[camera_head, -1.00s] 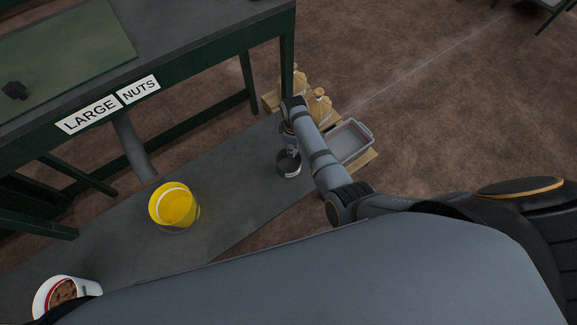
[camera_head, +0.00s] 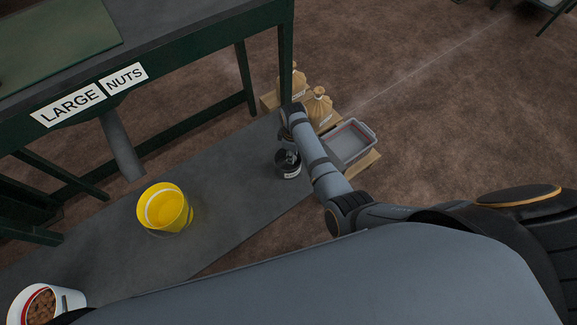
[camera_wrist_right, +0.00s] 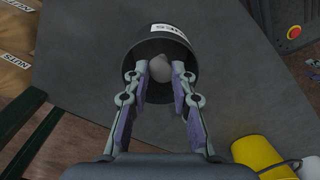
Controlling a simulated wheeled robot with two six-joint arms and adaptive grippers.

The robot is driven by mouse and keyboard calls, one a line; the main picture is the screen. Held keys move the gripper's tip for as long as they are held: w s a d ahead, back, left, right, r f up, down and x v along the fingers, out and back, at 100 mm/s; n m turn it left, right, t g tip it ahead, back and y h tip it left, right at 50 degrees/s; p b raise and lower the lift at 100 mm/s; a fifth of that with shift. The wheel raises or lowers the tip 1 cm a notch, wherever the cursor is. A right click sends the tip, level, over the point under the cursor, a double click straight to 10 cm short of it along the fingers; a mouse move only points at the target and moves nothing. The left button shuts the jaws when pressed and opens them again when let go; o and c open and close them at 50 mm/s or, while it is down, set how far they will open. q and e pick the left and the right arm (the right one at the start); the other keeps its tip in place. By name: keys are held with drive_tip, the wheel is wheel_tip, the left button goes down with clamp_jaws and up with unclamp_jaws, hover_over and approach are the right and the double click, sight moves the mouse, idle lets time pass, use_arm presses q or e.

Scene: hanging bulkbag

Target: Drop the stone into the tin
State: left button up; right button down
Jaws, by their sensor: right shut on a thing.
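The tin (camera_head: 288,164) is a dark, round container with a white label, standing on the grey bench. In the right wrist view the tin (camera_wrist_right: 181,50) is straight ahead with its opening facing the camera. My right gripper (camera_head: 291,153) is at the tin's mouth. In the right wrist view my right gripper (camera_wrist_right: 160,68) is shut on a pale grey stone (camera_wrist_right: 161,67), which shows between the fingertips over the opening. I cannot tell how deep the stone is in the mouth. My left gripper is not in view.
A yellow bucket (camera_head: 165,208) and a white bucket of brown pieces (camera_head: 43,304) stand on the grey bench (camera_head: 232,185). A grey tray (camera_head: 350,143) and tan sacks (camera_head: 318,107) are beyond the arm. A green table with a LARGE NUTS sign (camera_head: 68,104) is at upper left.

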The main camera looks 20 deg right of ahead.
drive_tip(key=c, duration=1)
unclamp_jaws()
drive_tip(key=shift+c, duration=0.2)
wheel_tip(320, 180, up, 8)
drive_tip(key=shift+f, duration=0.25)
